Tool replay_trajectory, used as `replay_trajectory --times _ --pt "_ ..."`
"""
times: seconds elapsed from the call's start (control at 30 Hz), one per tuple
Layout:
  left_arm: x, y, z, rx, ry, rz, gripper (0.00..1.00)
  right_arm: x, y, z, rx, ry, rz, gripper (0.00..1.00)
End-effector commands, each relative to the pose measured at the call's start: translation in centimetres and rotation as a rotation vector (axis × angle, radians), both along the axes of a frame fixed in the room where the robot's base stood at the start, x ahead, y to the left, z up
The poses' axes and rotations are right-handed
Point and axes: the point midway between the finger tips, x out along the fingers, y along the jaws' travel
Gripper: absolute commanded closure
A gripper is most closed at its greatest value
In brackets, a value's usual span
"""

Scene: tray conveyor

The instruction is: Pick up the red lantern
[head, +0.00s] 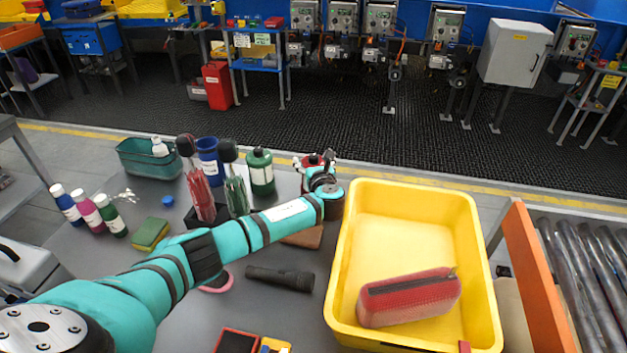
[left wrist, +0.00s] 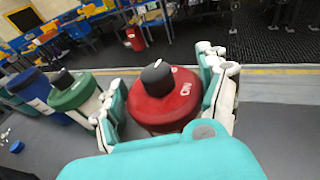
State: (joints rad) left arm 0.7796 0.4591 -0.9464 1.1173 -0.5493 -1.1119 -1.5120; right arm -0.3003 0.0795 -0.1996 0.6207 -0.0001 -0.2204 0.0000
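The red lantern (head: 313,160) is a round red body with a dark top, standing at the table's far side. In the head view my left gripper (head: 316,167) hides most of it. In the left wrist view the red lantern (left wrist: 165,100) is upright, with its black cap uppermost. The fingers of my left gripper (left wrist: 165,95) are spread on either side of it, very close to its sides. A narrow gap seems to show at the left finger; contact on the right is unclear. My right gripper is not in view.
A green lantern (head: 260,174) and a blue one (head: 208,163) stand left of the red lantern. A yellow tray (head: 405,205) holding a red case (head: 408,297) lies to the right. A black flashlight (head: 280,278) lies in front. A roller conveyor (head: 580,275) is far right.

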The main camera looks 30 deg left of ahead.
Motion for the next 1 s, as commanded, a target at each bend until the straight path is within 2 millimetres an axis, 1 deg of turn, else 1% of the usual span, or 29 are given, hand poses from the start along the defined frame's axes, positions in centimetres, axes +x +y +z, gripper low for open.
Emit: replay_trajectory --times 0.03,0.07,0.4,0.43,0.77,0.87,1.0 --pt "0.0 0.0 0.0 0.0 0.0 0.0 0.34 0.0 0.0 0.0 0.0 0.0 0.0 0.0" --pt "0.0 0.0 0.0 0.0 0.0 0.0 0.38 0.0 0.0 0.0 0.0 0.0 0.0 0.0" --pt "0.0 0.0 0.0 0.001 0.001 0.0 0.82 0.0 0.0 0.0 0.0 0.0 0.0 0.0" --pt "0.0 0.0 0.0 0.001 0.001 0.0 0.84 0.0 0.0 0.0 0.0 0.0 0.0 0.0" --pt "0.0 0.0 0.4 0.0 -0.002 0.0 0.84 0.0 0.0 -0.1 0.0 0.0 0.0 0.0" --pt "0.0 0.1 1.0 0.0 -0.005 0.001 0.84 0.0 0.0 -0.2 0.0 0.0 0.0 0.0" --pt "0.1 0.0 2.8 -0.001 -0.007 0.0 0.84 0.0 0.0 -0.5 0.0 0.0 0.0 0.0"
